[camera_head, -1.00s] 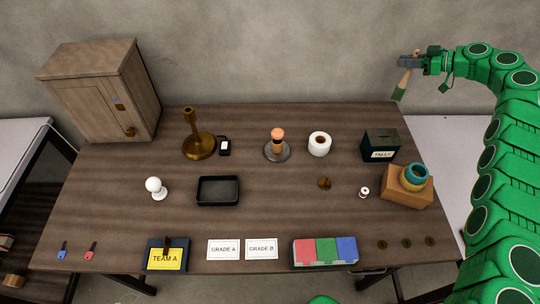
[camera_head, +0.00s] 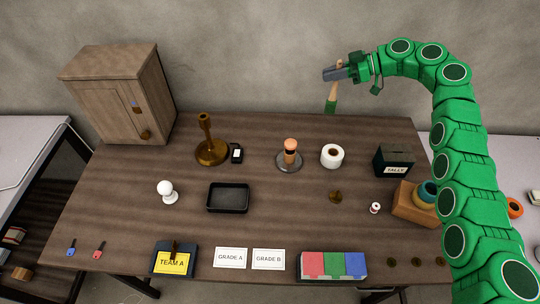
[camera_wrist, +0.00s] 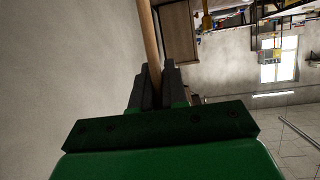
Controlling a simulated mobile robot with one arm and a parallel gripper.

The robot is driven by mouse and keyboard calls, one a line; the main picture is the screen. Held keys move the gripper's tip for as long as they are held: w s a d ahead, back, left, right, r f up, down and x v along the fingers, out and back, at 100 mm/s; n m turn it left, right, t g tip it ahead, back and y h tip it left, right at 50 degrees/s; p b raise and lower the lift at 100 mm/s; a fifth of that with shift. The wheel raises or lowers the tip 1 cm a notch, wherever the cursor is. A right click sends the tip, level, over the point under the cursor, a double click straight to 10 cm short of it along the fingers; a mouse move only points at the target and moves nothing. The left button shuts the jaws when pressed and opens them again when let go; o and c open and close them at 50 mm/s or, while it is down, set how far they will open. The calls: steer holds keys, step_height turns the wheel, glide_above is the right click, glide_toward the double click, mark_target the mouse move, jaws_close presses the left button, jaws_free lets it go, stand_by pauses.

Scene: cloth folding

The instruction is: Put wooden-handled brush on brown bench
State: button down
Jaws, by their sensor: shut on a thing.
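My gripper (camera_head: 337,73) is above the back edge of the table, right of centre in the head view. It is shut on the wooden-handled brush (camera_head: 331,105), which hangs down with its green part lowest. In the wrist view the brush's wooden handle (camera_wrist: 149,40) runs up from between the dark fingers (camera_wrist: 155,88). The large brown wooden table (camera_head: 130,214) lies below and in front of my gripper. I cannot tell from these frames whether this table is the brown bench.
A toilet roll (camera_head: 332,156), a disc-based stand with an orange top (camera_head: 289,156) and a dark tally box (camera_head: 393,161) stand near the back edge. A brass candlestick (camera_head: 209,148) and a wooden cabinet (camera_head: 125,98) are farther left. A black tray (camera_head: 228,197) lies mid-table.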

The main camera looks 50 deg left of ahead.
mark_target(328, 100)
steer(key=shift+f, duration=4)
steer(key=c, duration=1.1)
jaws_free()
steer(key=shift+f, duration=0.15)
steer(key=shift+c, duration=0.2)
steer(key=shift+d+r, duration=0.1)
steer(key=shift+r, duration=0.1)
steer(key=v, duration=1.1)
steer(key=shift+w+d, duration=0.3)
steer(key=shift+r, duration=0.1)
